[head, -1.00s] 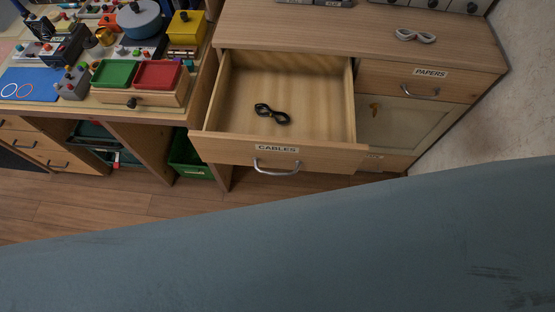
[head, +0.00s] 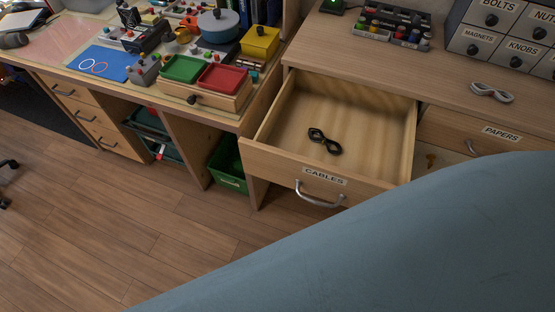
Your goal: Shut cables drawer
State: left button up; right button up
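The cables drawer (head: 276,157) is pulled well open from the wooden cabinet, right of centre in the head view. Its front carries a CABLES label (head: 325,176) and a curved metal handle (head: 319,198). A bundled black cable (head: 324,141) lies on the drawer floor. Neither of my grippers shows in the view.
A large blue-grey surface fills the lower right and hides part of the cabinet. The PAPERS drawer (head: 490,139) is shut. A white cable bundle (head: 491,92) lies on the cabinet top. A green bin (head: 228,163) stands under the workbench.

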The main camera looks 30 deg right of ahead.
aim_at(375, 130)
jog(key=u, duration=1.5)
jog(key=i, duration=0.15)
jog(key=z, duration=3.05)
